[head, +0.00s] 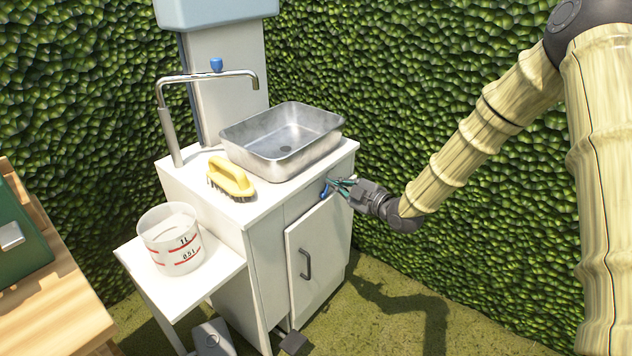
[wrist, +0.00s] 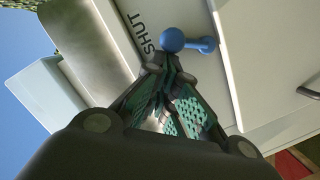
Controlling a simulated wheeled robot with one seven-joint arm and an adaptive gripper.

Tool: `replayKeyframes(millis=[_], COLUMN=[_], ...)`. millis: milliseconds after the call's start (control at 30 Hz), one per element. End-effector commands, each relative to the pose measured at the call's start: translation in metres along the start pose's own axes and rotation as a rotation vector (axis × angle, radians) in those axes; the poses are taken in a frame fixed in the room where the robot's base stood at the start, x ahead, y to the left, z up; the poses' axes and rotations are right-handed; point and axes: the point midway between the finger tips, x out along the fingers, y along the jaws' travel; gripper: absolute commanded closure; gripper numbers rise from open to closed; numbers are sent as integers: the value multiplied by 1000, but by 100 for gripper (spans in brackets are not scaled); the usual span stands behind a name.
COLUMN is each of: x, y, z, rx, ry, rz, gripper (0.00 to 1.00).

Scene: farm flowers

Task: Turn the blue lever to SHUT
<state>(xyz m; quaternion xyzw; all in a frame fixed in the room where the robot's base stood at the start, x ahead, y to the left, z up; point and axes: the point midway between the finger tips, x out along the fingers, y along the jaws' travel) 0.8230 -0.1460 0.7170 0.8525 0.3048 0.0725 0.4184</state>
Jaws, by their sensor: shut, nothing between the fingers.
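The blue lever (wrist: 203,45) has a round knob and a short arm. It sits on the front of the white cabinet, and the word SHUT (wrist: 139,32) is printed beside it in the wrist view. In the head view only a small blue part of the lever (head: 324,191) shows behind my gripper (head: 338,186). My gripper, also in the wrist view (wrist: 168,62), is shut and empty. Its fingertips are right by the knob; I cannot tell whether they touch it.
A metal basin (head: 283,143) and a yellow brush (head: 231,178) stand on the cabinet top, under a tap (head: 205,78). The cabinet door (head: 318,262) is closed. A measuring tub (head: 171,240) stands on the side shelf. Grass is clear to the right; a hedge rises behind.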

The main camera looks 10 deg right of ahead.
Motion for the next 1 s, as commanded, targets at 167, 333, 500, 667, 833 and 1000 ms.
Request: replayKeyframes(millis=[167, 333, 500, 667, 833, 1000], x=[-7, -8, -8, -8, -8, -8], y=[7, 8, 8, 8, 9, 13], z=[8, 10, 10, 10, 6, -15], rx=[1, 0, 0, 0, -1, -3], ry=[-10, -11, -11, -11, -10, -5], rz=[8, 10, 10, 10, 9, 7], gripper=[100, 100, 100, 100, 100, 100])
